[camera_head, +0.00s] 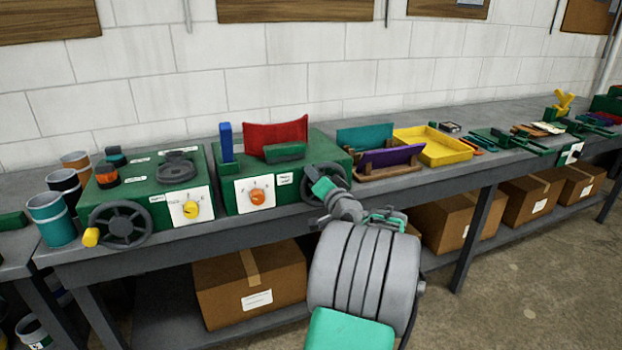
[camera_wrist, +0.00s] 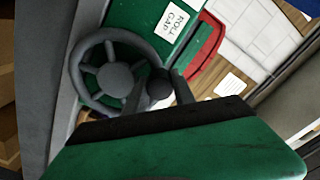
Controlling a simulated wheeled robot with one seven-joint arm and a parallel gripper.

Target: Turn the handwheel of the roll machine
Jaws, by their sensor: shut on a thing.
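The roll machine is a green box (camera_head: 225,200) on the bench, with a curved red sheet (camera_head: 275,137) standing on its top. Its dark grey handwheel (camera_head: 342,170) is at the front right, partly hidden behind my gripper (camera_head: 320,185). In the wrist view the spoked handwheel (camera_wrist: 115,79) is at upper left, beside a label reading "ROLL GAP" (camera_wrist: 172,19). My gripper (camera_wrist: 158,95) is at the wheel's rim, its two fingers shut around a dark round part that looks like the wheel's handle. The grip is partly hidden by the gripper's green body.
To the left stands another green machine (camera_head: 148,190) with its own handwheel (camera_head: 122,224) and yellow knob. To the right are a purple sheet (camera_head: 390,157), a yellow tray (camera_head: 433,145) and several tools. Cardboard boxes (camera_head: 250,285) sit on the lower shelf. Floor in front is clear.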

